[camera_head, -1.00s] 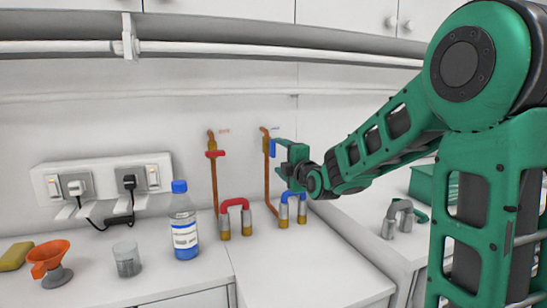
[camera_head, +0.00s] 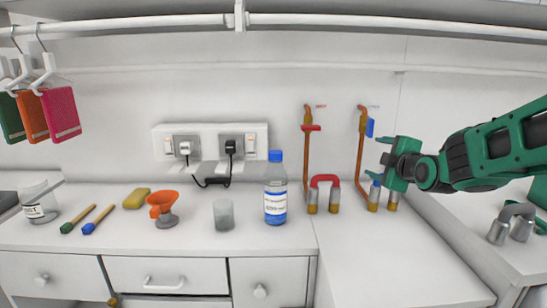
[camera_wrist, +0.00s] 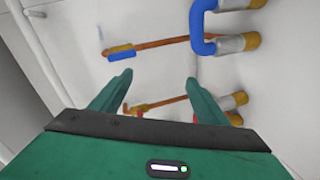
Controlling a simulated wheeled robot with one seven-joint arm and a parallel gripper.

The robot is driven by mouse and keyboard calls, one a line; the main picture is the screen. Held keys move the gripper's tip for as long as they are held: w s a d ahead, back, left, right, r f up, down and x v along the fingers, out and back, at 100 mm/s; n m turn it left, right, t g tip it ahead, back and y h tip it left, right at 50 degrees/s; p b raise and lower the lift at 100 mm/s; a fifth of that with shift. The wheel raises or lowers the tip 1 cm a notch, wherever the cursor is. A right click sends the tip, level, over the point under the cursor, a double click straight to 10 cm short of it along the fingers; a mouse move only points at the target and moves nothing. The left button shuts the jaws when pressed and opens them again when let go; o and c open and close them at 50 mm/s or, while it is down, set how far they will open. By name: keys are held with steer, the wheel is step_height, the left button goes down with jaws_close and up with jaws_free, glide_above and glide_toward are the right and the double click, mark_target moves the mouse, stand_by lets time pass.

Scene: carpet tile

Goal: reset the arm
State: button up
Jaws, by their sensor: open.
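My green gripper (camera_head: 385,162) is at the right of the head view, in front of the wall pipe with the blue handle. In the wrist view my gripper (camera_wrist: 150,85) has its two fingers spread apart with nothing between them. The blue-handled pipe (camera_head: 360,150) shows beyond it, and the blue handle (camera_wrist: 121,53) lies past the fingertips in the wrist view. The blue-topped tap (camera_head: 374,195) on the counter is partly hidden behind my gripper. My green arm (camera_head: 500,150) reaches in from the right edge.
A red-topped tap (camera_head: 323,182) and a bottle with a blue cap (camera_head: 275,195) stand left of my gripper. A glass (camera_head: 223,215), an orange funnel (camera_head: 162,205) and a yellow sponge (camera_head: 136,198) are farther left. The counter's right front (camera_head: 390,260) is clear. A grey tap (camera_head: 510,225) stands at the right.

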steer(key=s+a+f+m+g, duration=0.1)
steer(key=s+f+m+g, duration=0.2)
steer(key=s, duration=0.5)
steer(key=s+f+m+g, duration=0.4)
steer(key=s+f+m, duration=0.2)
steer(key=s, duration=0.3)
steer(key=s+a+f+m+g, duration=0.1)
steer(key=s+f+m+g, duration=0.2)
steer(key=s+f+m, duration=0.2)
steer(key=shift+s+a+h, duration=0.15)
steer(key=shift+s+a, duration=0.05)
steer(key=shift+s, duration=0.65)
steer(key=shift+s+a+h, duration=0.15)
steer(key=shift+s, duration=0.7)
steer(key=s+d+f+m+g, duration=0.1)
steer(key=s+d+m+g, duration=0.1)
steer(key=s+d, duration=0.3)
steer(key=s+d+f+m+g, duration=0.1)
steer(key=s+d+m+g, duration=0.2)
steer(key=s, duration=0.9)
steer(key=d+m, duration=0.2)
steer(key=d, duration=0.1)
steer(key=shift+s, duration=0.35)
steer(key=shift+d, duration=0.1)
